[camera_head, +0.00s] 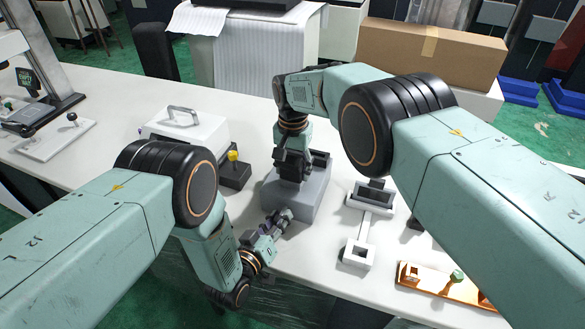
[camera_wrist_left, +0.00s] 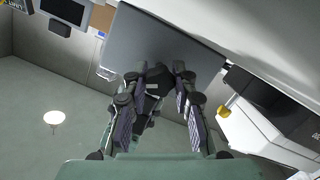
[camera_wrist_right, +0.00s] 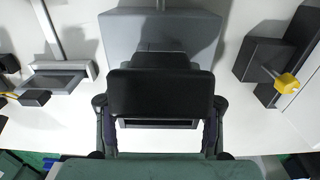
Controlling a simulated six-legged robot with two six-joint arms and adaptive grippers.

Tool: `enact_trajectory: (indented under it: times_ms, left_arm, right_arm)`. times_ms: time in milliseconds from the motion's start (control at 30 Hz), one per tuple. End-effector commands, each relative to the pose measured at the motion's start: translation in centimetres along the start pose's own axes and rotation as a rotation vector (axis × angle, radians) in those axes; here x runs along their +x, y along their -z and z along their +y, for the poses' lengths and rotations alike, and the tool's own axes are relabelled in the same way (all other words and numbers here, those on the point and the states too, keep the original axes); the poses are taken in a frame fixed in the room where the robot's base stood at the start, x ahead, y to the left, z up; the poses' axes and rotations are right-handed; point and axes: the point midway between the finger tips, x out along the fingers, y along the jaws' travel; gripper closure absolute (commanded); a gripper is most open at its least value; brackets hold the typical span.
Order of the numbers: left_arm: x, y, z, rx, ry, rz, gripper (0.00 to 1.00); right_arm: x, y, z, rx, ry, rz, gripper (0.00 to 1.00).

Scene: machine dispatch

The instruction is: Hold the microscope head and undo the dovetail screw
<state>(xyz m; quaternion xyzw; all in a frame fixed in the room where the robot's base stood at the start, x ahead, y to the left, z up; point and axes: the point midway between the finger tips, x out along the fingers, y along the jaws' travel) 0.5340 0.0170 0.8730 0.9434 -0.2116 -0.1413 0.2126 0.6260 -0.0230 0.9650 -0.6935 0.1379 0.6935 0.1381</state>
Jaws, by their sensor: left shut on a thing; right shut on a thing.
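A grey block-shaped stand (camera_head: 313,207) sits on the white table, in the middle of the head view. A black block, which looks like the microscope head (camera_wrist_right: 160,93), sits at its top. My right gripper (camera_head: 291,172) is above the stand, shut on this block from both sides. My left gripper (camera_head: 284,217) is low at the stand's near side, shut on a small dark part that looks like the dovetail screw (camera_wrist_left: 154,86). The fingers hide most of that part. The stand's grey face (camera_wrist_left: 180,45) fills the space beyond them in the left wrist view.
A dark block with a yellow knob (camera_head: 233,156) and a white case (camera_head: 185,130) stand left of the stand. A white fixture (camera_head: 359,253) is to its right. An orange tray (camera_head: 430,281) lies at the right front. The table's front edge is close to my left gripper.

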Motion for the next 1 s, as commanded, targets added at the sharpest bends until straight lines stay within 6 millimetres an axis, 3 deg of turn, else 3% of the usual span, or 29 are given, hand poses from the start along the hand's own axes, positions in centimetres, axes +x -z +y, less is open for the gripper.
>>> enact_trajectory:
  times_ms: [300, 767, 1000]
  left_arm:
    - [-0.01, -0.03, -0.17, -0.327, -0.066, 0.001, 0.99]
    - [-0.03, -0.09, -0.13, -0.413, -0.084, -0.001, 0.99]
    - [-0.01, -0.12, -0.27, -0.665, -0.134, 0.001, 0.99]
  right_arm:
    - [-0.03, 0.03, -0.01, 0.0, 0.0, 0.001, 0.88]
    - [-0.03, 0.03, -0.01, 0.0, 0.0, 0.001, 0.88]
    - [-0.03, 0.03, -0.01, 0.0, 0.0, 0.001, 0.88]
